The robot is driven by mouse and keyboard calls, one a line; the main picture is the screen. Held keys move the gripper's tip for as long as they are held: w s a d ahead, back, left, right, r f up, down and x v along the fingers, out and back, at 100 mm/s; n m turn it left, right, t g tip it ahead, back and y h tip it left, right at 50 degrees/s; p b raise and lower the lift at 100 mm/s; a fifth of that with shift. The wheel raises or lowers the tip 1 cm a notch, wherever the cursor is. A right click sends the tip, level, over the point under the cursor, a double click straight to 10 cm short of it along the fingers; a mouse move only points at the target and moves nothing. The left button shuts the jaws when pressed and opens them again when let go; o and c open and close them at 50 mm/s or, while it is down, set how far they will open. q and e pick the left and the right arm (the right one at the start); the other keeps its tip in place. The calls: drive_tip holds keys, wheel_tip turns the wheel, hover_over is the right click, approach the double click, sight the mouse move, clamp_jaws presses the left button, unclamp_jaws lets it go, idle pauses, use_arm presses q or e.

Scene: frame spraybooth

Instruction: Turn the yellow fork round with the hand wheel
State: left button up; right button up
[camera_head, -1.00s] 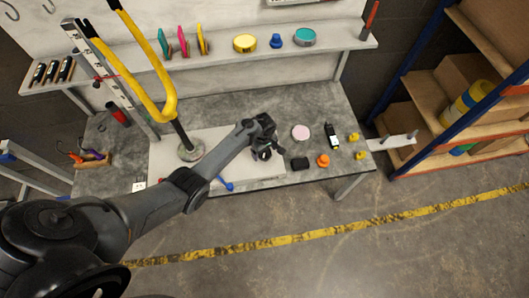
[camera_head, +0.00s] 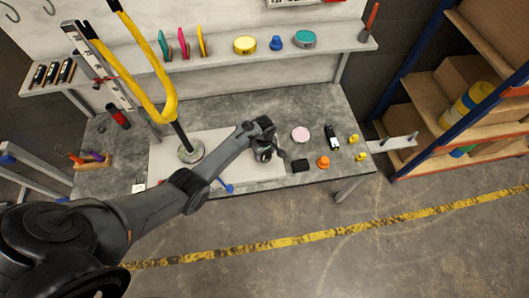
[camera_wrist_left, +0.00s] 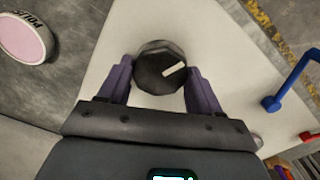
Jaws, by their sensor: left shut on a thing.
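The yellow fork (camera_head: 160,104) stands upright on a dark post above a round metal foot (camera_head: 191,152) at the left of the bench, its two prongs pointing up. The hand wheel (camera_wrist_left: 160,68) is a dark faceted knob with a white mark on its face, over the pale base plate. My left gripper (camera_head: 266,149) reaches down to the right end of that plate. In the left wrist view its two purple fingers lie on either side of the hand wheel and are shut on it. The fingers partly hide the wheel in the head view. My right gripper is not in view.
A blue handle (camera_head: 226,187) sits at the plate's front edge. A shelf with coloured discs (camera_head: 245,45) runs behind.

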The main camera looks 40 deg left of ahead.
use_arm(q)
drive_tip(key=shift+r, duration=0.1)
drive_tip(key=m+p, duration=0.1)
drive_tip(key=m, duration=0.1)
drive_tip(key=shift+m+p, duration=0.35)
drive_tip(key=shift+m, duration=0.05)
drive_tip(key=m+p, duration=0.1)
drive_tip(key=m, duration=0.1)
drive_tip(key=shift+m, duration=0.4)
drive_tip(key=m, duration=0.3)
drive_tip(key=shift+m+p, duration=0.3)
drive_tip(key=shift+m, duration=2.2)
drive_tip(key=o, duration=1.1)
drive_tip(key=shift+c, duration=0.2)
